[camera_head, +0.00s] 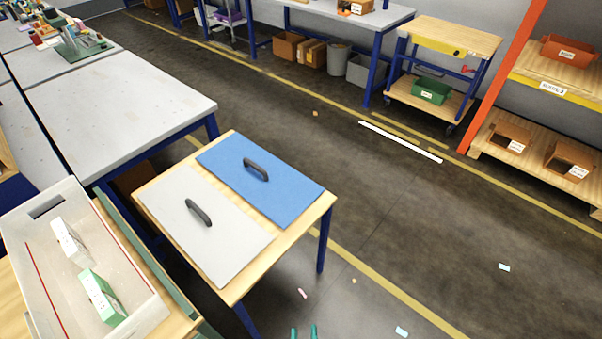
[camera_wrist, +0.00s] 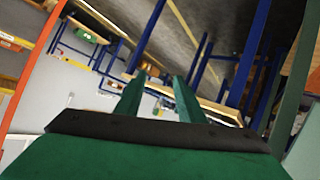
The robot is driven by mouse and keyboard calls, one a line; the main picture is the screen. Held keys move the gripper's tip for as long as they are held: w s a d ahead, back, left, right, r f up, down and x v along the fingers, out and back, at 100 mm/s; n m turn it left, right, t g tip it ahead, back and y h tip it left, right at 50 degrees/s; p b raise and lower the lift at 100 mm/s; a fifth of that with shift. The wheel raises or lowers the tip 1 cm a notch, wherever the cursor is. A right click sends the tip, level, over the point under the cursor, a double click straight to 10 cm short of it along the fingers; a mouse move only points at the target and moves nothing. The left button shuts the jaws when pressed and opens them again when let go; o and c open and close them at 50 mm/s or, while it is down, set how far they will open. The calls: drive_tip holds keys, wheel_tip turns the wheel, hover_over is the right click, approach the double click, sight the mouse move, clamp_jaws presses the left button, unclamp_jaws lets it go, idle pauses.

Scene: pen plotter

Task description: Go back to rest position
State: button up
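My gripper (camera_head: 304,332) shows only as two green fingertips at the bottom edge of the head view, above the floor and right of the small wooden table. In the wrist view its two green fingers (camera_wrist: 158,98) stand apart with nothing between them. The gripper is open and empty.
A small wooden table (camera_head: 322,203) holds a grey panel (camera_head: 225,240) and a blue panel (camera_head: 285,190), each with a black handle. At lower left a pale tray (camera_head: 30,295) holds a white box (camera_head: 70,242) and a green box (camera_head: 102,297). Open floor lies to the right.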

drive_tip(key=s+r+m+t, duration=0.1)
drive_tip(key=s+r, duration=0.4)
drive_tip(key=r, duration=0.3)
drive_tip(key=s+a+r+m+t, duration=0.1)
drive_tip(key=s+r+m+t, duration=0.1)
drive_tip(key=s+r, duration=0.4)
drive_tip(key=shift+r+y, duration=0.3)
drive_tip(key=shift+r, duration=0.55)
drive_tip(key=shift+a, duration=0.15)
drive_tip(key=shift+c, duration=0.5)
